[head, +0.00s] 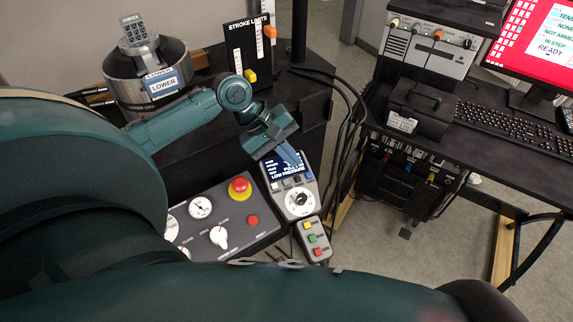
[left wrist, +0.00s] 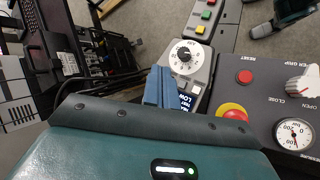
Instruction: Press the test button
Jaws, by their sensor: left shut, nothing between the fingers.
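A grey handheld unit (head: 290,185) has a lit screen (head: 290,172) reading "LOW PRESSURE", a row of small buttons with a blue one at the right, and a white dial (head: 300,201). Below it is a small grey box (head: 314,240) with yellow, green and red buttons; it also shows in the left wrist view (left wrist: 204,22). I cannot read which button is marked test. My left gripper (head: 291,157) is shut and empty over the screen, hiding part of it. In the left wrist view its blue fingers (left wrist: 160,75) point towards the dial (left wrist: 187,57). My right gripper is not in view.
A dark panel (head: 215,230) left of the unit carries a red emergency knob (head: 239,187), a red reset button (head: 252,221), a white knob and gauges. Cables hang behind the unit. A desk with a keyboard (head: 515,130) and red monitor (head: 545,45) stands to the right.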

